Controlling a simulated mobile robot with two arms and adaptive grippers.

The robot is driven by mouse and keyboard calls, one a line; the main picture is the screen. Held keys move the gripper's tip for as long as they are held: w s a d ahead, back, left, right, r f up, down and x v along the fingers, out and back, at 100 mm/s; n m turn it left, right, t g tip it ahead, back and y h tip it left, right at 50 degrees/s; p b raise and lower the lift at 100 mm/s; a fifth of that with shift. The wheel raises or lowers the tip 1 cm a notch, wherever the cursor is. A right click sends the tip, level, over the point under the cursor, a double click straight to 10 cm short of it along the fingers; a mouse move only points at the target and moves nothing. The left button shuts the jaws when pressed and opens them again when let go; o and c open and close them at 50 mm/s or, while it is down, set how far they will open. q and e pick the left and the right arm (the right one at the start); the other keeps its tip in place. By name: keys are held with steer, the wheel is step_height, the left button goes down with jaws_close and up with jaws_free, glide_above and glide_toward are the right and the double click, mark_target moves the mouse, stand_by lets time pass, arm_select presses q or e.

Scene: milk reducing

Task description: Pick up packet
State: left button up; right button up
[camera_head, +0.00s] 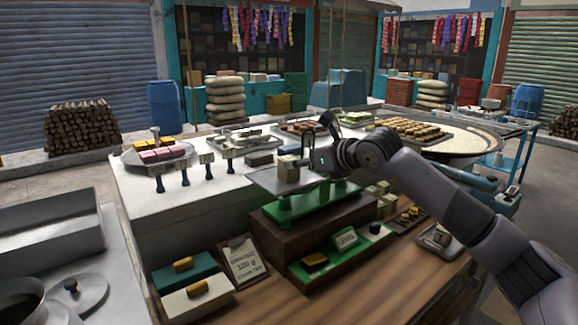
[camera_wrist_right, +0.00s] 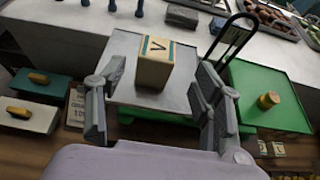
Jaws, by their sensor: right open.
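A small tan box-shaped packet (camera_head: 288,168) with a dark mark stands on the grey metal pan (camera_head: 262,181) of a green balance scale (camera_head: 300,203). In the right wrist view the packet (camera_wrist_right: 154,63) stands on the pan (camera_wrist_right: 120,89), with a "V"-like mark on its top. My right gripper (camera_wrist_right: 155,92) is open. Its two fingers are apart, one on each side of the view, with the packet beyond and between them; I see no contact. In the head view my right gripper (camera_head: 312,158) is just right of the packet, partly hidden by its own wrist. My left gripper is not in view.
A green pan (camera_wrist_right: 262,95) with a small brass-coloured weight (camera_wrist_right: 268,100) lies right of the gripper. A dark hoop handle (camera_wrist_right: 232,38) rises close to the right finger.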

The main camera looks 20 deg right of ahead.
steer(key=p+x, duration=0.2)
steer(key=x, duration=0.1)
steer(key=shift+w+a+f, duration=0.1)
steer(key=shift+w+a, duration=0.1)
steer(key=shift+a, duration=0.2)
steer(key=shift+w+a+f, duration=0.1)
steer(key=shift+w+f, duration=0.2)
steer(key=shift+w, duration=0.15)
steer(key=shift+s, duration=0.1)
steer(key=shift+c, duration=0.5)
